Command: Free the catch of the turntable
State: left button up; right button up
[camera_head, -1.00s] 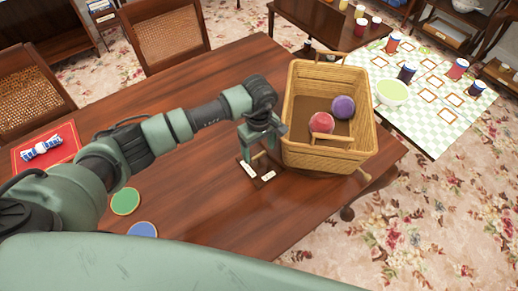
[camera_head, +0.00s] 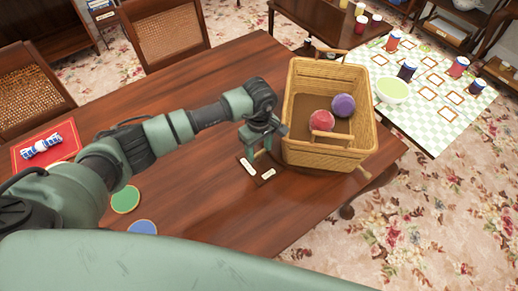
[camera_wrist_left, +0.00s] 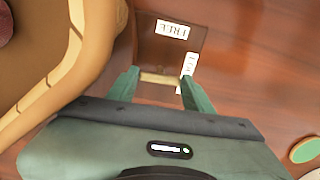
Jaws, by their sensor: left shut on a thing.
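My left gripper (camera_head: 261,148) reaches down over the table beside the basket. It is shut on a tan catch lever (camera_wrist_left: 160,79), which shows between the fingertips in the left wrist view. The lever is at a small dark plate (camera_head: 258,171) with two white labels. One label (camera_wrist_left: 171,28) reads FREE; the other (camera_wrist_left: 188,64), partly covered by a finger, seems to read LOCK. The lever's right end is close to the second label. A wicker basket (camera_head: 305,158) stands just right of the plate. I cannot make out the turntable itself. My right gripper is not in view.
The basket holds a red ball (camera_head: 321,122) and a purple ball (camera_head: 343,105). Green (camera_head: 125,199) and blue (camera_head: 142,228) discs lie on the table (camera_head: 205,215). Chairs stand along the far edge.

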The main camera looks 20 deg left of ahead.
aim_at(259, 152)
pick_arm(q)
jog(key=n+b, duration=0.2)
jog(key=n, duration=0.1)
jog(key=shift+f+n, duration=0.1)
jog(key=shift+n, duration=0.2)
jog(key=n+b, duration=0.3)
jog(key=n, duration=0.1)
jog(key=shift+n, duration=0.3)
jog(key=n+b, duration=0.1)
jog(key=n, duration=0.2)
jog(key=shift+b, duration=0.3)
jog(key=shift+n+b, duration=0.7)
jog(key=shift+n, duration=1.5)
jog(key=shift+r, duration=0.2)
jog(key=o, duration=1.4)
jog(key=shift+r+b, duration=0.65)
jog(key=shift+r, duration=3.25)
